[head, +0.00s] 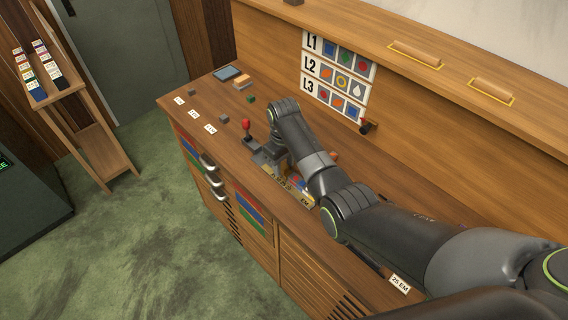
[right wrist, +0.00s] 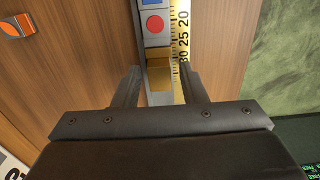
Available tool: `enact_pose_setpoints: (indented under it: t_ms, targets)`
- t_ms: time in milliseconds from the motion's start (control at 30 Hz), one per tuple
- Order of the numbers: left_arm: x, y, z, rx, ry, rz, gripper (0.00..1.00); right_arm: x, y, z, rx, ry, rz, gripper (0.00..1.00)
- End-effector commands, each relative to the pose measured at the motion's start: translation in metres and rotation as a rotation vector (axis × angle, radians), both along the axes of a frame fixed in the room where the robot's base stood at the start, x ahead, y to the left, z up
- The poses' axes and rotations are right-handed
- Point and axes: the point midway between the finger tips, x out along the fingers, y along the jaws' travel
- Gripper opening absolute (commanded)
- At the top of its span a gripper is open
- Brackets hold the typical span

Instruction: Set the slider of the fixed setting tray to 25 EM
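The setting tray (head: 304,198) is a narrow metal channel on the wooden desk, partly hidden by my right arm in the head view. In the right wrist view the tray (right wrist: 143,30) has a yellow scale (right wrist: 183,30) reading 20, 25 and 30, and blocks with a blue square and a red disc. A plain brass-coloured block (right wrist: 160,76), perhaps the slider, lies nearer my gripper, beside about 25 to 30. My right gripper (right wrist: 160,80) is open, its fingers apart on either side of the tray. My left gripper is not in view.
A card reading 25 EM (head: 400,284) lies at the desk's near end. A red-knobbed lever (head: 246,126) stands beyond the tray. Small blocks and label cards lie at the far end. An orange object (right wrist: 17,26) is beside the tray. A shelf (head: 465,65) runs above the desk.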

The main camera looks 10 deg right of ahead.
Motion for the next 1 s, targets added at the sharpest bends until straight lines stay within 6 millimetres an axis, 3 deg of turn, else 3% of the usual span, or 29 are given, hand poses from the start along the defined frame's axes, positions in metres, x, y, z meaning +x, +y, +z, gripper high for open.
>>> enact_pose_setpoints:
  t_ms: [333, 467, 567, 833, 933, 1000]
  targets:
    - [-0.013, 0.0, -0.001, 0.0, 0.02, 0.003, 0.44, 0.001, 0.0, 0.002, 0.001, -0.004, 0.001, 0.44]
    - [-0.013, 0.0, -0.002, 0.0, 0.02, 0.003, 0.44, 0.002, 0.0, 0.012, 0.001, -0.007, 0.001, 0.44]
    - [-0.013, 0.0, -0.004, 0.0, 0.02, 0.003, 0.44, 0.002, 0.0, 0.027, 0.002, -0.01, 0.0, 0.44]
    - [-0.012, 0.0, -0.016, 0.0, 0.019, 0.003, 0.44, 0.002, 0.0, 0.091, 0.001, -0.011, 0.001, 0.44]
    - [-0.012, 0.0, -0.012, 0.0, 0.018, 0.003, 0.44, 0.002, 0.0, 0.119, 0.001, -0.009, 0.001, 0.44]
    - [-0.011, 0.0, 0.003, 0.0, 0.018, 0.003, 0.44, 0.001, 0.0, 0.134, 0.0, -0.002, 0.001, 0.44]
